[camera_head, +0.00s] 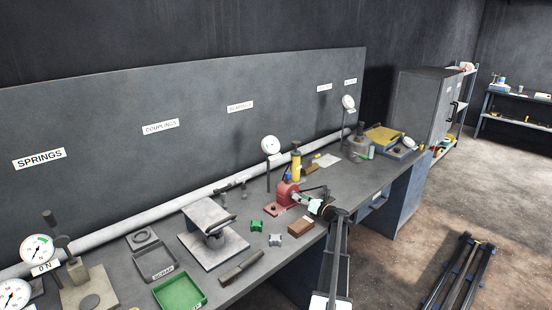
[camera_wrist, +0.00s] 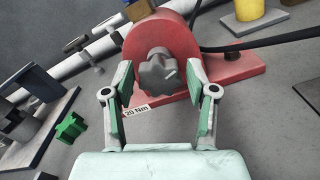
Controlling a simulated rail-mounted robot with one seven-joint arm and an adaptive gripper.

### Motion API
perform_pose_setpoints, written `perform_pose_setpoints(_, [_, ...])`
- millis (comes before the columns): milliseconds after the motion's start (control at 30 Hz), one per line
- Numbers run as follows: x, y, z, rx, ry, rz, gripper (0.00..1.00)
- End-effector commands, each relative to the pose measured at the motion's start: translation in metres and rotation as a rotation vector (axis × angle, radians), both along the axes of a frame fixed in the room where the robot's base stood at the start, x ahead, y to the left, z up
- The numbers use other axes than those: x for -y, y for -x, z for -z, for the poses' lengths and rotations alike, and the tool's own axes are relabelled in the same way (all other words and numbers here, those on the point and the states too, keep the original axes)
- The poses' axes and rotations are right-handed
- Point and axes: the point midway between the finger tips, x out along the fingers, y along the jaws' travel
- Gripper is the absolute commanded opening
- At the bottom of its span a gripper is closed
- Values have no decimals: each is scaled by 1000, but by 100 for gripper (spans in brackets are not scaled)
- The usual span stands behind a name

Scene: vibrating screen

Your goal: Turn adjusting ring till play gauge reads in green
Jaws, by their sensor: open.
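A red rounded housing on a red base plate (camera_wrist: 242,74) fills the upper wrist view. A grey lobed knob (camera_wrist: 158,73) sits on its front face; it could be the adjusting ring, but no name shows on it. My gripper (camera_wrist: 160,80) is open, with one finger left and one right of the knob. Clear gaps show on both sides; how deep the tips reach is unclear. In the head view the red housing (camera_head: 285,194) stands on the bench with my gripper (camera_head: 305,201) at its front. A white dial gauge (camera_head: 271,145) stands behind it; its reading is too small to tell.
A "20 Nm" label (camera_wrist: 137,111) lies below the knob. A black cable (camera_wrist: 262,40) runs right from the housing. Green star part (camera_wrist: 70,128), grey star part (camera_head: 275,240) and brown block (camera_head: 300,228) lie near. Another dial (camera_head: 37,248) stands far left.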

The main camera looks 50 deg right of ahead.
Motion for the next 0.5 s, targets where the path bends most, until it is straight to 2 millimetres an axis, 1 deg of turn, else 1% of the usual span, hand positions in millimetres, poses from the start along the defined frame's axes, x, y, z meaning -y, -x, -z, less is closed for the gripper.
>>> perform_pose_setpoints(33, [-1,5,0,0,0,1,57])
perform_pose_setpoints(500, [-3,39,0,0,0,1,57])
